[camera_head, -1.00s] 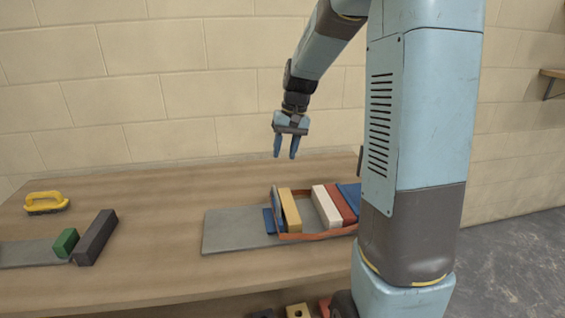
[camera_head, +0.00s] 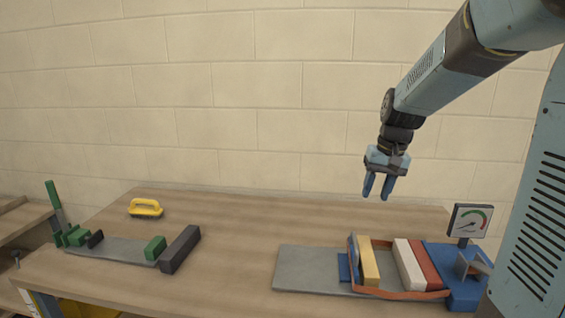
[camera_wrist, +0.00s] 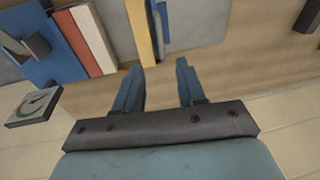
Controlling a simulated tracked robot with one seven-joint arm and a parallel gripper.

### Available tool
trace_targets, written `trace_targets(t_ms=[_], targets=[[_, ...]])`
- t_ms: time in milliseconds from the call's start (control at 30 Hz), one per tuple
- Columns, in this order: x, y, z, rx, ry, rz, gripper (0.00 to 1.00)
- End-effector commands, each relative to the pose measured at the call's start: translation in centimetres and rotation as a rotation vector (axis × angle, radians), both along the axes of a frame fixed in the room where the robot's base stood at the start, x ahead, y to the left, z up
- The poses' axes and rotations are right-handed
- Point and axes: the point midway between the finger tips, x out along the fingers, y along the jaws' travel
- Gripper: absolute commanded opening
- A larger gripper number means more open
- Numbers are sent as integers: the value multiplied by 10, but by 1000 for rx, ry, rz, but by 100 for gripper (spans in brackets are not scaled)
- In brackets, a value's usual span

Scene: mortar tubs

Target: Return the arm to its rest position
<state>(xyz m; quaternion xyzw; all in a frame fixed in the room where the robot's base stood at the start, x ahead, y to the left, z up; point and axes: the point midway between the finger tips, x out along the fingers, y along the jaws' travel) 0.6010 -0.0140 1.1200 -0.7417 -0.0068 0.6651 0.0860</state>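My gripper (camera_head: 377,185) hangs fingers down above the back right of the workbench, clear of everything on it. Its two blue fingers are apart with nothing between them, and the wrist view also shows the empty gap between the fingers (camera_wrist: 160,88). My arm reaches in from the upper right of the head view. Below and in front of the gripper is an orange-red strap frame (camera_head: 405,294) around a yellow block (camera_head: 368,262), a white block (camera_head: 409,264) and a red block (camera_head: 426,262).
A blue device (camera_head: 462,290) with a dial gauge (camera_head: 470,221) stands at the right end of a grey plate (camera_head: 305,268). At left are a yellow-handled brush (camera_head: 146,208), a dark bar (camera_head: 180,249) and a green block (camera_head: 155,248). The bench middle is bare.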

Motion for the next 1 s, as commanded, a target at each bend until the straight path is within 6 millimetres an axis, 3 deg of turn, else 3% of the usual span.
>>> trace_targets(t_ms=[200,433,800,1000], targets=[[-50,9,29,-52,-86,21,40],[-100,14,48,-96,-175,41,40],[-178,15,58,-142,-318,67,40],[-203,14,56,-153,-368,75,40]])
